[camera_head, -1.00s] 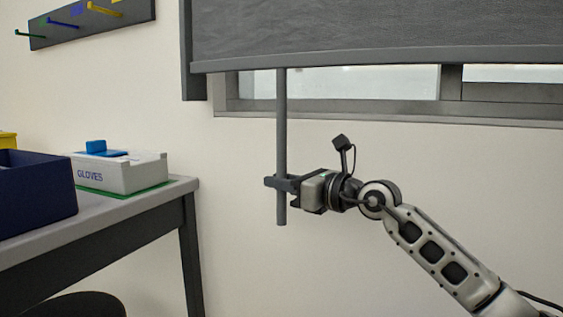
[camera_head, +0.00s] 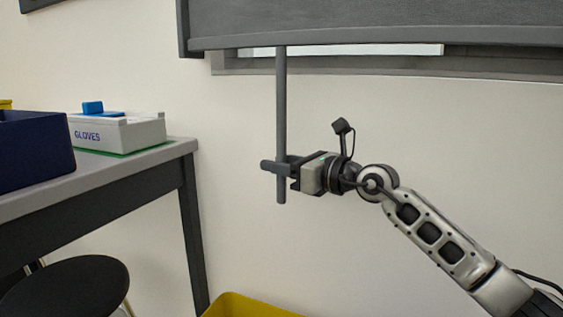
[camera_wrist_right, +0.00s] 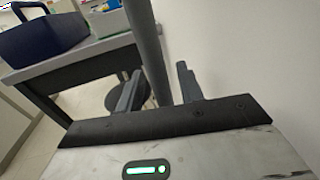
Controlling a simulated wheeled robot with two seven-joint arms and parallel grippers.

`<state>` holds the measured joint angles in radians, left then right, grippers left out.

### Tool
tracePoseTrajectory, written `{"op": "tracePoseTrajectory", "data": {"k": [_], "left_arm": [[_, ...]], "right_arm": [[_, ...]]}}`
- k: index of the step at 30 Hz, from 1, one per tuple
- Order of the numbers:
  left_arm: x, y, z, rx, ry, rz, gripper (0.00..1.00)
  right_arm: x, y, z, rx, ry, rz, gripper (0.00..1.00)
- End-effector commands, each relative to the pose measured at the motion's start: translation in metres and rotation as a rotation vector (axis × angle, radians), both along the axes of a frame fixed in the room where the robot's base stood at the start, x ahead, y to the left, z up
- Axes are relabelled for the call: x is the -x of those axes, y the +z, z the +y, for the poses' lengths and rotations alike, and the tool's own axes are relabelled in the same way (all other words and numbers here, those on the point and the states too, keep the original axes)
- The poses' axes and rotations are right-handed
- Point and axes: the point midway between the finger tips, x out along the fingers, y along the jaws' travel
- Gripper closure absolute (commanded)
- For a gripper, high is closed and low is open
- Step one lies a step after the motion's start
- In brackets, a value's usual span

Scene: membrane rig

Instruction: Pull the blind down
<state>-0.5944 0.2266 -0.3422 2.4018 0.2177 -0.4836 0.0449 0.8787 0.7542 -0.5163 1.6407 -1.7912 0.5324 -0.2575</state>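The dark grey blind (camera_head: 350,18) hangs over the window at the top of the head view, its lower bar (camera_head: 380,36) covering most of the glass. A grey pull rod (camera_head: 281,105) hangs straight down from that bar. My right gripper (camera_head: 277,167) is shut on the rod a little above its lower end. In the right wrist view the rod (camera_wrist_right: 147,40) runs between the two fingers (camera_wrist_right: 160,88); a small gap seems to show on one side. My left gripper is in neither view.
A grey table (camera_head: 150,165) stands at the left with a dark blue bin (camera_head: 30,150) and a white gloves box (camera_head: 118,132). A black stool (camera_head: 70,288) and a yellow container (camera_head: 245,305) are low down. The wall around my right arm is clear.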

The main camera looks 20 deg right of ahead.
Motion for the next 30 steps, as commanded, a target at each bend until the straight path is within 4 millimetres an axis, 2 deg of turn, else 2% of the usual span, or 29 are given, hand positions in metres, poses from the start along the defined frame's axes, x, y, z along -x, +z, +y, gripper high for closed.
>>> {"op": "tracePoseTrajectory", "data": {"k": [8,14,21,26,30], "left_arm": [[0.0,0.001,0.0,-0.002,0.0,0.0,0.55],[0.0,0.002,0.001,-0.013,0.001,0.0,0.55],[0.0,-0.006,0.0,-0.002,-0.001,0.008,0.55],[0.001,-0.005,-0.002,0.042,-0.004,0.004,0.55],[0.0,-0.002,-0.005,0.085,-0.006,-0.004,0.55]], "right_arm": [[0.007,0.002,-0.007,-0.002,-0.002,-0.003,0.63],[0.039,0.001,-0.03,0.004,-0.005,0.0,0.63],[0.087,-0.002,-0.064,0.007,-0.004,0.002,0.63],[0.11,-0.003,-0.08,0.006,-0.001,0.003,0.63],[0.12,-0.003,-0.089,0.0,-0.003,0.001,0.63]]}}
